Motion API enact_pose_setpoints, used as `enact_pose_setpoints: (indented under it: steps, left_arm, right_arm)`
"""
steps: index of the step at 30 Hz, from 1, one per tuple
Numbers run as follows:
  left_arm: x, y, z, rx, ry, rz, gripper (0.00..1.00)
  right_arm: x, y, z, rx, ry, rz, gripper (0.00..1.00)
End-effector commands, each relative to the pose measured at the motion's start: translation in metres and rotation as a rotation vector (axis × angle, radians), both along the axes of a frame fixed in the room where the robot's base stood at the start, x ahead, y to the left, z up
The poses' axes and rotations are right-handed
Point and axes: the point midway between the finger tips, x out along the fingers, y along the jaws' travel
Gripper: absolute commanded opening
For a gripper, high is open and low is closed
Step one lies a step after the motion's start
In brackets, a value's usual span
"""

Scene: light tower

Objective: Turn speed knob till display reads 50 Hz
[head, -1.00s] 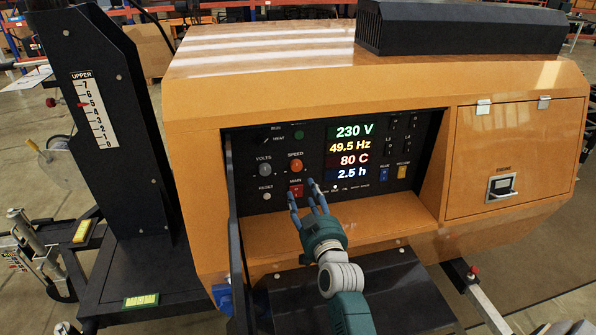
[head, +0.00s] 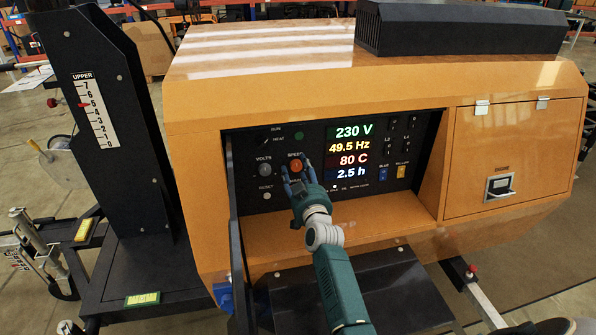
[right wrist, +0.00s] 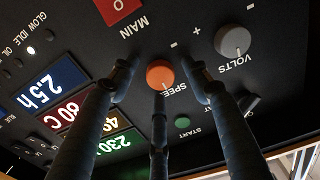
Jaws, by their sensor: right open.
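The orange speed knob (head: 296,166) sits on the black control panel, left of the display. The display (head: 349,153) reads 230 V, 49.5 Hz, 80 C and 2.5 h. My right gripper (head: 292,175) is open, with its fingers just below and around the knob in the head view. In the right wrist view the orange knob (right wrist: 160,73) lies between the spread fingertips of the right gripper (right wrist: 162,85); I cannot tell whether any finger touches it. The red main switch is hidden behind the gripper in the head view. My left gripper is not in view.
The grey volts knob (head: 265,169) is left of the speed knob. The red main switch (right wrist: 118,8) shows in the right wrist view. Blue and yellow switches (head: 402,171) are right of the display. The panel is recessed in an orange housing with a ledge (head: 385,217) below.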

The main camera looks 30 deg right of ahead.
Motion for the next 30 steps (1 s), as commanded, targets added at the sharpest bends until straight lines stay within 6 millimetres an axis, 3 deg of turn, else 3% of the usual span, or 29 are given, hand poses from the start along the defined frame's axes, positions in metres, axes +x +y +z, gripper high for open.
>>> enact_pose_setpoints:
  steps: [4, 11, 12, 17, 24, 30]
  left_arm:
    - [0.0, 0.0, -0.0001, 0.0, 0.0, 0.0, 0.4]
    - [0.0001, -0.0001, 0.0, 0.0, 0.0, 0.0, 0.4]
    - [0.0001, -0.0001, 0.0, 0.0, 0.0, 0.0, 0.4]
    - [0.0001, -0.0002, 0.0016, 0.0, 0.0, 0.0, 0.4]
    - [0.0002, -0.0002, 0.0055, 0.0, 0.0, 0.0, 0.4]
    - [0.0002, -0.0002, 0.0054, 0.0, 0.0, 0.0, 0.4]
  right_arm:
    - [-0.0001, 0.0, 0.0001, 0.0, 0.0, 0.0, 0.48]
    - [-0.0003, 0.0002, 0.0, 0.0, 0.0, 0.0, 0.04]
    - [-0.0003, 0.0001, 0.0, 0.0, 0.0, 0.0, 0.02]
    - [-0.0003, 0.0002, 0.0005, 0.046, -0.012, 0.0, 0.02]
    - [-0.0003, 0.0002, 0.0001, 0.296, -0.076, 0.0, 0.02]
    - [-0.0003, 0.0001, -0.0004, 0.342, -0.089, 0.0, 0.02]
